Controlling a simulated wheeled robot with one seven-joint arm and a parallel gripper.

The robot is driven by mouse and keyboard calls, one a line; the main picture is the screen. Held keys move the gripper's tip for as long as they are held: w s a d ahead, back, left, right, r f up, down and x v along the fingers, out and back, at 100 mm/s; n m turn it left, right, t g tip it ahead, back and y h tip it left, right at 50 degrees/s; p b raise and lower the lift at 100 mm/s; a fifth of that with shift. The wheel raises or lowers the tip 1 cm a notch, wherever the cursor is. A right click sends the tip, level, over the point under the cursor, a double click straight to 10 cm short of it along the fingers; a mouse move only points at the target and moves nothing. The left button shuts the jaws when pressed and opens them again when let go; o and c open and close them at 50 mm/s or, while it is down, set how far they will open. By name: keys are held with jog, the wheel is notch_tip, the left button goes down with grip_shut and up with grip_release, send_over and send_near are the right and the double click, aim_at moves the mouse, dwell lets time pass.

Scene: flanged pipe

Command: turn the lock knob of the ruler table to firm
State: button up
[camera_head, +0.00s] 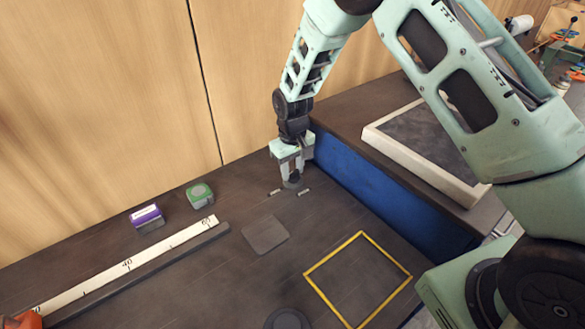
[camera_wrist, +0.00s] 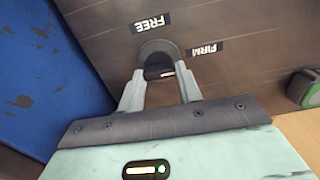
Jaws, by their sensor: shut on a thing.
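The lock knob (camera_head: 293,184) is a small dark round knob on the dark ruler table (camera_head: 215,270), near the back by the blue wall. My gripper (camera_head: 292,175) comes down on it from above. In the wrist view my gripper (camera_wrist: 160,72) has a finger on each side of the knob (camera_wrist: 158,50) and is shut on it. The FREE label (camera_wrist: 150,23) and the FIRM label (camera_wrist: 206,49) lie beside the knob. The fingers partly hide the knob, and I cannot tell which label it points to.
A white ruler (camera_head: 130,262) runs along the table at left. A purple-and-white box (camera_head: 147,217) and a green tape measure (camera_head: 199,195) sit behind it. A grey pad (camera_head: 265,235) and a yellow square outline (camera_head: 324,263) lie in front. The blue side wall (camera_head: 375,180) is close at right.

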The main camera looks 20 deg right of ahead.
aim_at(293, 171)
jog(key=o, duration=1)
notch_tip(293, 171, up, 18)
jog(key=b, duration=0.3)
jog(key=shift+f, duration=0.25)
